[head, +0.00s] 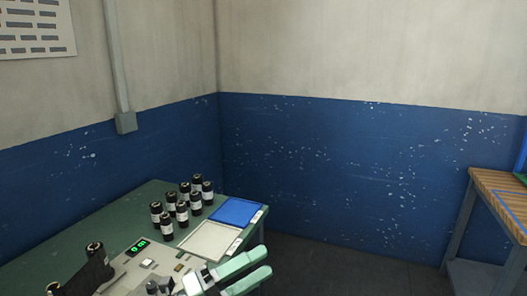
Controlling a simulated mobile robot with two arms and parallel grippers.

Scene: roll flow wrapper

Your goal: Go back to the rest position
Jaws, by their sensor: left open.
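My left gripper (264,261), with two pale green fingers, is at the bottom centre. Its fingers are apart with nothing seen between them. It is at the right front of a grey machine (131,262) with a small green lit display, on a dark green table (92,226). My right gripper is not in view.
Several black rolls with white labels (182,206) stand on the table, beside a white tray (211,239) and a blue tray (236,211). A wood-topped bench (497,197) stands at right. Dark floor (340,268) between is clear.

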